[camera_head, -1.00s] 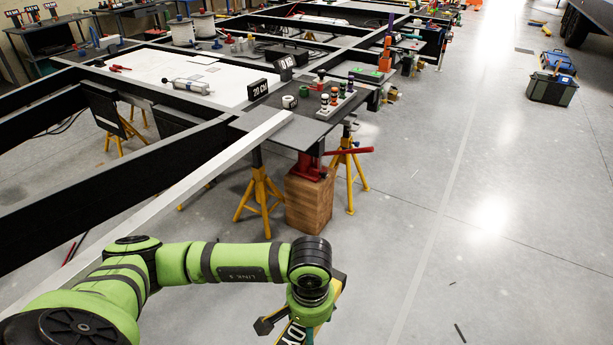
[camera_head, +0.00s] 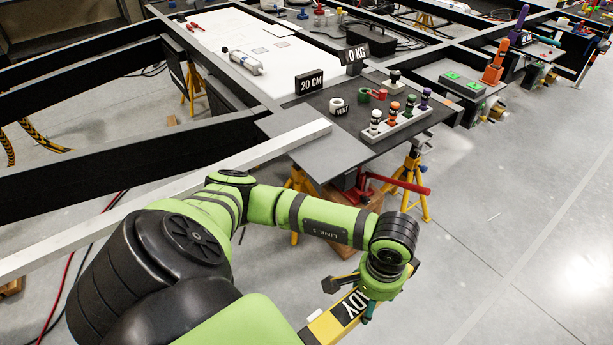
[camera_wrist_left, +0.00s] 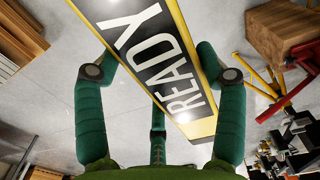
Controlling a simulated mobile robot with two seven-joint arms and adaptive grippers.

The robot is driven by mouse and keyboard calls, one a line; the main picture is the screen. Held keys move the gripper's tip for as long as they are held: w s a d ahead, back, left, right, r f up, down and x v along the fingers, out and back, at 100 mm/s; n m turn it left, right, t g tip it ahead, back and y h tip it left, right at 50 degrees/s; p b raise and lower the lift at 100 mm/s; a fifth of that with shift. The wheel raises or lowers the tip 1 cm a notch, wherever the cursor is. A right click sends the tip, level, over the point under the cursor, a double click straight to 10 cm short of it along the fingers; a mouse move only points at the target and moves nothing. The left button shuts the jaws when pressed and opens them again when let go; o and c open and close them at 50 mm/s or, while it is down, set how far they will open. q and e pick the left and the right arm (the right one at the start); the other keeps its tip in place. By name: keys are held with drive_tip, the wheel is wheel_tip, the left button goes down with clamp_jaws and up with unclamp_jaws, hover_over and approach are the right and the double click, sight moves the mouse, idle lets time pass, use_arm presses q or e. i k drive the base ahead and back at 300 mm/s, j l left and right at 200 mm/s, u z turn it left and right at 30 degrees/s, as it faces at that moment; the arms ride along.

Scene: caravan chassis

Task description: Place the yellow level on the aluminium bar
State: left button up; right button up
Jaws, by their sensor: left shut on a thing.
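The yellow level (camera_head: 328,326) has a black panel with white lettering and is held low over the floor at the bottom of the head view. In the left wrist view, the level (camera_wrist_left: 185,95) lies between the green fingers, its panel reading "READY". My left gripper (camera_head: 356,297) is shut on it, and the level's lower end is cut off by the frame. The pale aluminium bar (camera_head: 283,147) runs diagonally from the left edge to the dark plate, beyond my left arm and clear of the level. My arm hides part of the bar. My right gripper is not in view.
Yellow stands (camera_head: 412,180) and a red handle (camera_head: 400,184) are below. Floor at right is clear.

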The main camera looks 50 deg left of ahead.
sight(116, 213)
drive_tip(key=i+u, duration=0.15)
drive_tip(key=u, duration=0.3)
drive_tip(key=i+u, duration=0.1)
drive_tip(key=u, duration=0.3)
drive_tip(key=i+l+u, duration=0.1)
drive_tip(key=u, duration=0.35)
